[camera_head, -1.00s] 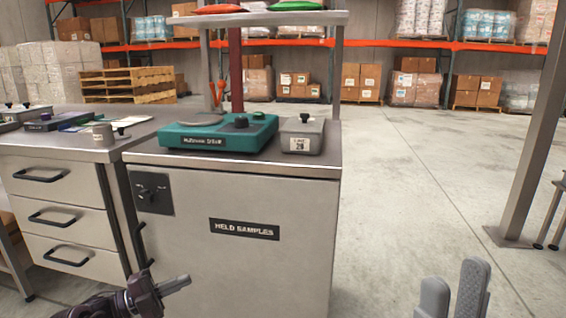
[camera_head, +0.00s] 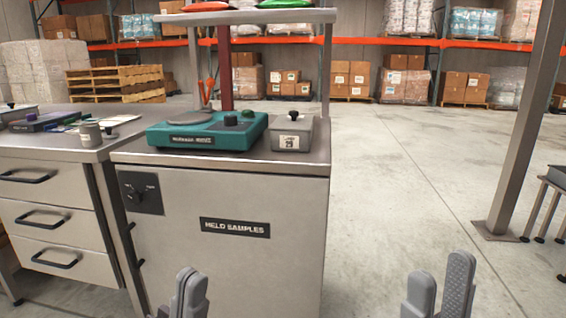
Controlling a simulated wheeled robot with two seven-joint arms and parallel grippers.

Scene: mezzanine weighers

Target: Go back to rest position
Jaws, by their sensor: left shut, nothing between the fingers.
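My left gripper (camera_head: 190,291) shows at the bottom of the head view, in front of the grey cabinet (camera_head: 235,262). Its grey fingers point up and are together, with nothing between them. My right gripper (camera_head: 439,292) is at the bottom right, over the concrete floor. Its two fingers also point up, with a gap between them and nothing held. Both grippers are clear of the furniture in the picture. The arms behind them are out of view.
A teal scale (camera_head: 207,140) and a grey box with a knob (camera_head: 293,134) stand on the cabinet top. A drawer bench (camera_head: 50,215) adjoins at left. A metal post (camera_head: 520,130) and a small stand (camera_head: 545,205) are at right. Open floor lies between.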

